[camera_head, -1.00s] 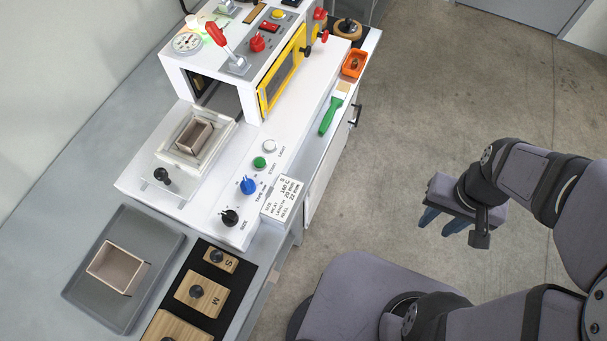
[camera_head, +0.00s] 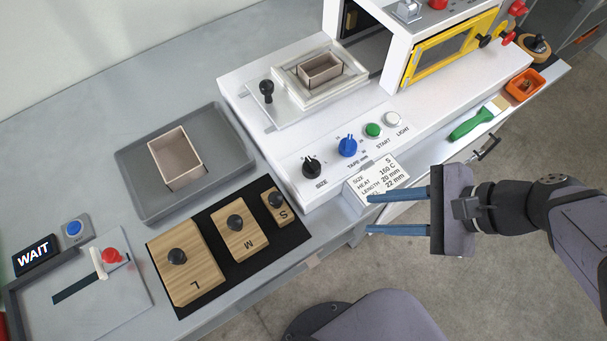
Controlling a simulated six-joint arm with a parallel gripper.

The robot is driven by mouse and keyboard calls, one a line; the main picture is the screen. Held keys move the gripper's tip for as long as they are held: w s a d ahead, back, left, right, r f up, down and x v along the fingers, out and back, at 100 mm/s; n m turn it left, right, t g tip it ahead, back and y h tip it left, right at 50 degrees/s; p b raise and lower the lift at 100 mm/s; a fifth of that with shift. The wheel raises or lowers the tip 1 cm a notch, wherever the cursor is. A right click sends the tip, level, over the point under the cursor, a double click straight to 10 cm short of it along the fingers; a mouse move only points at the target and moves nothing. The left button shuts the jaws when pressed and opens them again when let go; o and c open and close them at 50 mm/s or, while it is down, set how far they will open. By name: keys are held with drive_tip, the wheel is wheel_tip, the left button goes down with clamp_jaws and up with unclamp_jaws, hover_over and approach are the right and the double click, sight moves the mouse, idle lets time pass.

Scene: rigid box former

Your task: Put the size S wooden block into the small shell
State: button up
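The size S wooden block (camera_head: 281,212) is the smallest of 3 blocks on a black mat (camera_head: 291,236). It has a black knob and lies at the mat's right end, beside the M block (camera_head: 241,242). One small shell-like box (camera_head: 321,69) sits in the white fixture on the machine. Another open box (camera_head: 177,160), larger in the picture, sits in the grey tray (camera_head: 133,178). My gripper (camera_head: 369,214) is open and empty, its blue fingers pointing left, to the right of the S block and apart from it.
The L block (camera_head: 188,262) is at the mat's left end. The white machine (camera_head: 262,113) has knobs and a size card (camera_head: 377,181) near my gripper. A green brush (camera_head: 478,120) and an orange bin (camera_head: 524,86) lie at the right. A WAIT sign (camera_head: 34,255) and lever panel stand at lower left.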

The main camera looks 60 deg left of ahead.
sight(280, 198)
drive_tip(key=s+a+g+y+b, duration=0.1)
drive_tip(key=s+a+b, duration=0.1)
drive_tip(key=a, duration=0.1)
drive_tip(key=s+a+f+m+g+b, duration=0.1)
drive_tip(key=s+a+b, duration=0.2)
drive_tip(key=s+a+m+g+y+b, duration=0.1)
drive_tip(key=s+a+b, duration=0.1)
drive_tip(key=a+b, duration=0.1)
drive_tip(key=shift+s+f+g+y, duration=0.3)
drive_tip(key=shift+g, duration=0.1)
drive_tip(key=shift+s+a+r+g+b, duration=0.25)
drive_tip(key=shift+s+a+g+b, duration=0.05)
drive_tip(key=shift+s+b, duration=0.1)
drive_tip(key=shift+b+x, duration=0.45)
drive_tip(key=shift+x, duration=3.2)
drive_tip(key=shift+d+r, duration=0.1)
drive_tip(key=shift+c, duration=0.7)
clamp_jaws()
